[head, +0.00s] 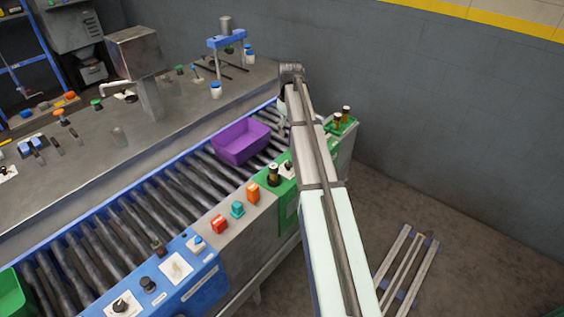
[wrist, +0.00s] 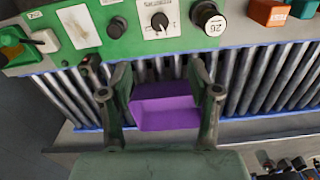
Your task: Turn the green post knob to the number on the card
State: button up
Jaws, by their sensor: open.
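The green post (head: 284,205) stands beside the conveyor, partly hidden behind my arm. In the wrist view its green panel (wrist: 120,50) runs along the top. A dark knob (wrist: 160,21) sits on a white dial plate there, its marks too small to read. A white plate (wrist: 78,25), perhaps the card, lies left of it; no number is legible. A black cylinder (wrist: 206,16) with a white label seeming to read 26 stands right of the knob. My gripper (wrist: 160,68) is open and empty, apart from the knob; in the head view my arm mostly hides it.
A purple bin (head: 240,142) sits on the roller conveyor (head: 175,205), seen between my fingers in the wrist view. Orange (head: 253,193), teal (head: 237,209) and red (head: 219,225) buttons line the near side. A blue panel (head: 200,288) has other knobs.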

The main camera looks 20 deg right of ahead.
aim_at(288, 164)
notch_tip(288, 164, down, 16)
jog(key=p, duration=0.4)
jog(key=shift+f, duration=0.15)
jog(key=c, duration=1.1)
